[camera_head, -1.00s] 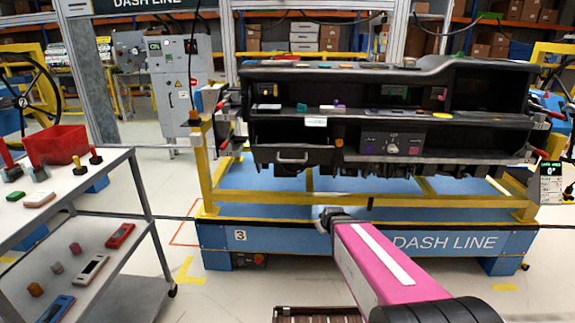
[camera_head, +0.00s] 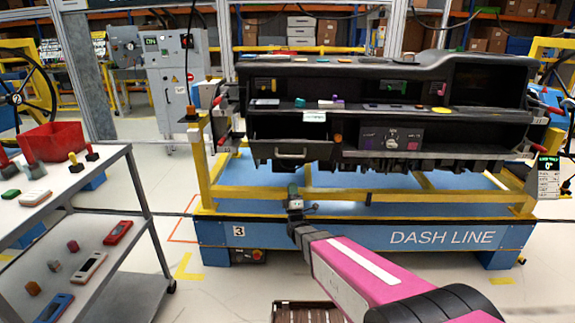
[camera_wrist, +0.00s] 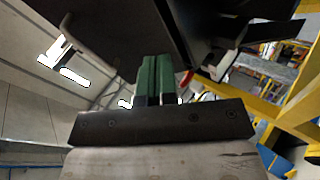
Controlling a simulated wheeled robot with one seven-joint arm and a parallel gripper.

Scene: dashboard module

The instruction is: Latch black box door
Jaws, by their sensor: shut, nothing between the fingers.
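The black box door (camera_head: 265,151) sits at the lower left of the dashboard module, with a pale grey bar handle (camera_head: 291,154) on its front. The compartment above the door's top edge shows open and dark. My gripper (camera_head: 293,188) is just below the door and handle, pointing up, with its green fingertips together and empty. In the wrist view the green fingers (camera_wrist: 155,80) stand side by side under a dark panel (camera_wrist: 120,25), which looks like the door's underside. I cannot tell whether the fingertips touch it.
The dashboard (camera_head: 440,155) rests on a yellow frame (camera_head: 430,197) over a blue base (camera_head: 350,235). The yellow crossbar runs behind my gripper. A grey cart (camera_head: 140,200) with a red bin (camera_head: 52,138) and small parts stands at the left. Floor between cart and base is clear.

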